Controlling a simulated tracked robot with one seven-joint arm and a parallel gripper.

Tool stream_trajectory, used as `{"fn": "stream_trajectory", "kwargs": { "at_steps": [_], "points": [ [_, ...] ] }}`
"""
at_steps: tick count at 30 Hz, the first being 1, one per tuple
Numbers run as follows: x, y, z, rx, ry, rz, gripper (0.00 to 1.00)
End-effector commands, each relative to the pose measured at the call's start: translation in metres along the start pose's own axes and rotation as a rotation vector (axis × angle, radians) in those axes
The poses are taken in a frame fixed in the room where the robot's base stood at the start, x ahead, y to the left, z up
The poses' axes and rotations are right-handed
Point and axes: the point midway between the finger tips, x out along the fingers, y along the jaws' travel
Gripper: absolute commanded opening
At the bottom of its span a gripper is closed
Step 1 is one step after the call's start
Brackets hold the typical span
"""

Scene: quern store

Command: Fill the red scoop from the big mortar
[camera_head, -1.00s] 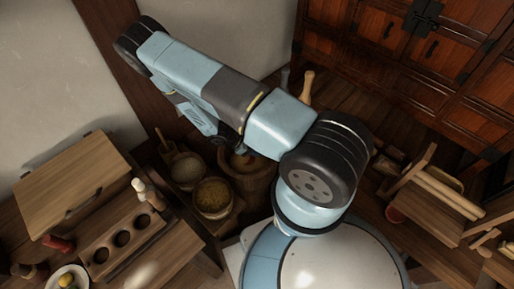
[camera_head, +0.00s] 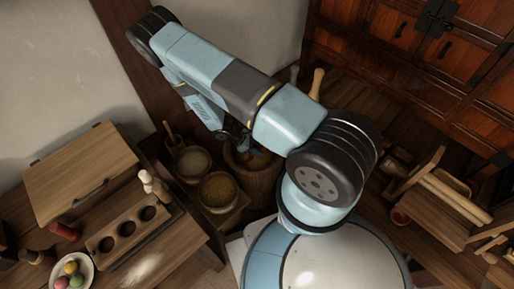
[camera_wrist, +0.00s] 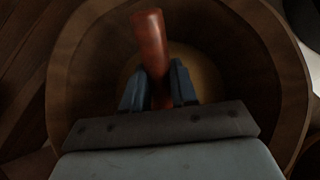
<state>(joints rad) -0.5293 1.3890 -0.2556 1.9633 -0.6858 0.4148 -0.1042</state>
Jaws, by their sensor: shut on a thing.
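The big wooden mortar (camera_head: 262,184) stands on the floor under my forearm in the head view, partly hidden by my arm. In the wrist view its round wall (camera_wrist: 285,75) surrounds my gripper. A dim tan patch (camera_wrist: 208,72), seemingly its contents, shows at the bottom. My gripper (camera_wrist: 158,88) is shut on the red scoop (camera_wrist: 150,40), with its red handle between the blue fingers. The scoop's bowl is hidden, so I cannot tell whether it holds anything or touches the contents. In the head view the gripper is mostly hidden behind my arm.
A table with a holed wooden block (camera_head: 128,228) and a plate (camera_head: 86,284) is at lower left. A wooden cabinet (camera_head: 420,70) stands at upper right.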

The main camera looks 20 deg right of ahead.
Motion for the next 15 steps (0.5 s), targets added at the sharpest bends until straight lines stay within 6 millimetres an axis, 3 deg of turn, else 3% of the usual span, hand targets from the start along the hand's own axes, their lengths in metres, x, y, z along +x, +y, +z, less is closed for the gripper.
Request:
{"fn": "stream_trajectory", "kwargs": {
  "at_steps": [15],
  "points": [
    [0.032,0.000,-0.002,0.001,0.289,-0.001,0.00]
  ]
}}
